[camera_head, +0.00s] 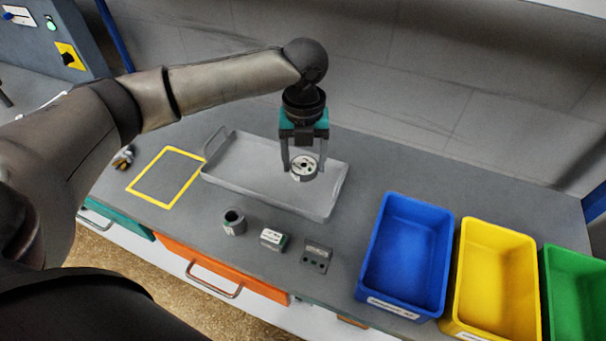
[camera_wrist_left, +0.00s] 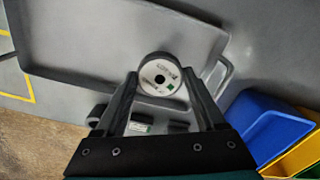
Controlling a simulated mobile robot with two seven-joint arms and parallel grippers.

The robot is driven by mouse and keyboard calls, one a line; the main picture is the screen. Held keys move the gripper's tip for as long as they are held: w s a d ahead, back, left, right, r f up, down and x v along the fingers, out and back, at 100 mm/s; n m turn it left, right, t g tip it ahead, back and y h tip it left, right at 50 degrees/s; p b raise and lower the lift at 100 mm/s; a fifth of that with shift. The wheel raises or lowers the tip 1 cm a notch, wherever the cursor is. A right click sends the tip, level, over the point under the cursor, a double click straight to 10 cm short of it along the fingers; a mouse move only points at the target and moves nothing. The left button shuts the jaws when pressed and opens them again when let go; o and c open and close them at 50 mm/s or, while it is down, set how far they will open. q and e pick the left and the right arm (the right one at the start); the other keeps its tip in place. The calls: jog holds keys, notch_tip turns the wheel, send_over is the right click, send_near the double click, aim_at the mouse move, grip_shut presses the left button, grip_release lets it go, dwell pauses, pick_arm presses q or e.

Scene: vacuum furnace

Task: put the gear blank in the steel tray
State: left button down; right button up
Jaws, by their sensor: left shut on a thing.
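The gear blank (camera_head: 304,167) is a pale round disc with a hole in its middle and a dark rim. My left gripper (camera_head: 303,170) is shut on it, one finger at each side. In the left wrist view the gear blank (camera_wrist_left: 160,76) sits between the fingertips (camera_wrist_left: 162,84), in front of the tray. The grey steel tray (camera_head: 240,178) lies on the bench under the gripper, and it also fills the upper part of the left wrist view (camera_wrist_left: 90,40). I cannot tell whether the blank touches the tray floor. My right gripper is not in view.
A grey ring (camera_head: 233,222), a small labelled block (camera_head: 273,239) and a dark block with holes (camera_head: 316,256) stand in front of the tray. Blue (camera_head: 405,250), yellow (camera_head: 495,280) and green (camera_head: 575,290) bins stand at right. A yellow outlined square (camera_head: 167,177) lies empty at left.

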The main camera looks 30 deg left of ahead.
aim_at(304, 165)
pick_arm(q)
notch_tip(304, 165, down, 4)
jog(key=shift+b, duration=0.45)
jog(key=shift+f, duration=0.1)
grip_release()
jog(key=shift+f, duration=0.1)
notch_tip(304, 165, up, 12)
jog(key=p, duration=0.3)
jog(key=shift+r, duration=0.2)
